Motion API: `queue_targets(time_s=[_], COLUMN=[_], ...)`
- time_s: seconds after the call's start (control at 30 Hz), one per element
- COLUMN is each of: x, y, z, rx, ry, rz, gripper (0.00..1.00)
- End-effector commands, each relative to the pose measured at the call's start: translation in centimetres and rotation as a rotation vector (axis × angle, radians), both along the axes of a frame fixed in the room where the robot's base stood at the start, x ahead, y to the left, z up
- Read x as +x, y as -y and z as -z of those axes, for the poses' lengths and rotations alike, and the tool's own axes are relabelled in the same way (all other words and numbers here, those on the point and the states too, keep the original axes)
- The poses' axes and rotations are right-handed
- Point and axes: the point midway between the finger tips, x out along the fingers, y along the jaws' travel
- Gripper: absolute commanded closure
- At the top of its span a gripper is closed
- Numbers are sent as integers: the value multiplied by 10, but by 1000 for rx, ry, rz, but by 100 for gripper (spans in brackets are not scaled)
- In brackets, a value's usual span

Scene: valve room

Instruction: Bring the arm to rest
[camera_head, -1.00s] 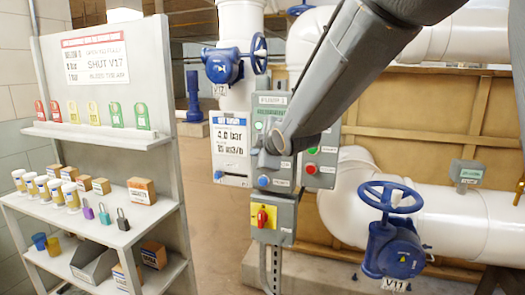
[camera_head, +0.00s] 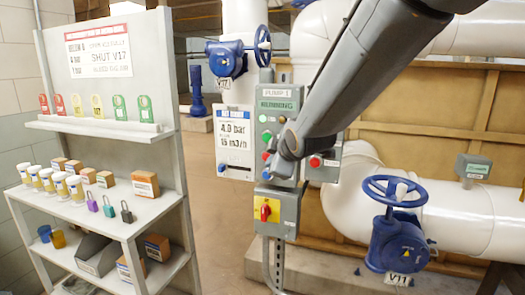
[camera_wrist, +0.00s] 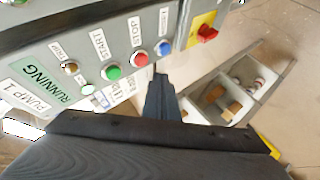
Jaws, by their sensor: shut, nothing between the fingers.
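My arm reaches down from the upper right in the head view. My gripper (camera_head: 280,160) is in front of the pump control panel (camera_head: 283,94), over part of its buttons. In the wrist view my gripper (camera_wrist: 161,80) is shut and empty, its tip close to the red STOP button (camera_wrist: 140,58) in the picture. I cannot tell whether it touches the panel. The green START button (camera_wrist: 113,72) and a blue button (camera_wrist: 163,48) show beside it. The panel label reads RUNNING.
A grey box with a red switch (camera_head: 267,210) hangs below. A gauge panel (camera_head: 234,143) is to the left, and a blue handwheel valve (camera_head: 396,240) to the right. The shelf (camera_head: 80,215) with tags, cups and padlocks stands left. Floor between shelf and panel is clear.

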Motion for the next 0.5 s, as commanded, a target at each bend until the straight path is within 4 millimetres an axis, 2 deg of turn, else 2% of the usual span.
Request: queue_targets(time_s=[0.03, 0.17, 0.3, 0.4, 0.5], x=[-14, -63, -132, -185, -230], y=[19, 69, 113, 135, 149], z=[20, 77, 129, 157, 175], rx=[38, 163, 291, 368, 424], ry=[-77, -312, -546, -689, -797], rz=[70, 312, 606, 817, 998], gripper=[100, 100, 100, 100, 100])
